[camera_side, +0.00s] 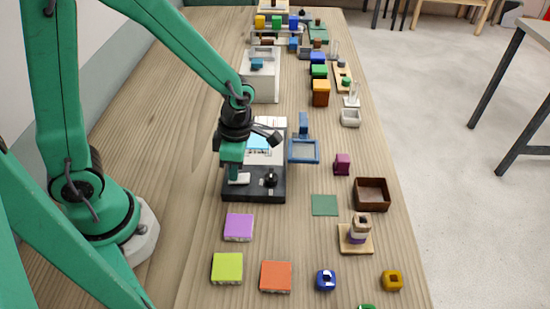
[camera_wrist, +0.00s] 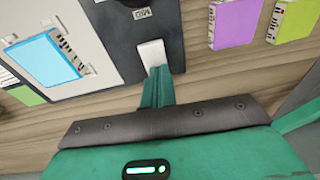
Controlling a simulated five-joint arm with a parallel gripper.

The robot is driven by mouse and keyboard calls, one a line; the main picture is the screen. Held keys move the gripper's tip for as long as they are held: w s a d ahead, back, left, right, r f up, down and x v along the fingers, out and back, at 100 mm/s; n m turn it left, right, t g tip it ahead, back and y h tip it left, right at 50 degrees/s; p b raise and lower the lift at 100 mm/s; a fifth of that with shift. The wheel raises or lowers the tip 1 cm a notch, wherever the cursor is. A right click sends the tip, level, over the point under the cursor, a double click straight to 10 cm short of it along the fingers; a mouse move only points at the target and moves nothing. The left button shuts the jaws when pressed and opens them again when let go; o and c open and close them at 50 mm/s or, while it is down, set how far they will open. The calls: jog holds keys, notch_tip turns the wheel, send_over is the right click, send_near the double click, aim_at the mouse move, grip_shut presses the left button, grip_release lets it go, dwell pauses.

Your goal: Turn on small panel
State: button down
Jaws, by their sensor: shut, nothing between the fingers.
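The small panel has a black base (camera_side: 255,192) with a white switch (camera_side: 239,179) on its left and a dark knob (camera_side: 270,179) on its right. In the wrist view the white switch (camera_wrist: 151,52) stands out from the dark face (camera_wrist: 112,35), near a "MID" label, and the blue screen (camera_wrist: 43,60) is at left. My gripper (camera_side: 233,178) points down over the switch. Its shut, empty fingers (camera_wrist: 158,72) end right at the switch's lower end; I cannot tell whether they touch it.
Purple (camera_side: 239,227), lime (camera_side: 227,267) and orange (camera_side: 276,276) blocks lie in front of the panel. A blue frame (camera_side: 303,151) stands close on the right, with a green square (camera_side: 324,205) and brown box (camera_side: 371,194) beyond. The wood left of the panel is clear.

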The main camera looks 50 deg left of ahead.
jog(key=shift+d+f, duration=0.15)
jog(key=shift+w+d, duration=0.5)
jog(key=shift+w, duration=0.05)
jog(key=shift+r, duration=0.3)
notch_tip(320, 180, up, 14)
jog(key=w+d, duration=0.1)
jog(key=shift+w+d+f, duration=0.2)
jog(key=shift+w+d, duration=0.05)
dwell(0.5)
dwell(0.5)
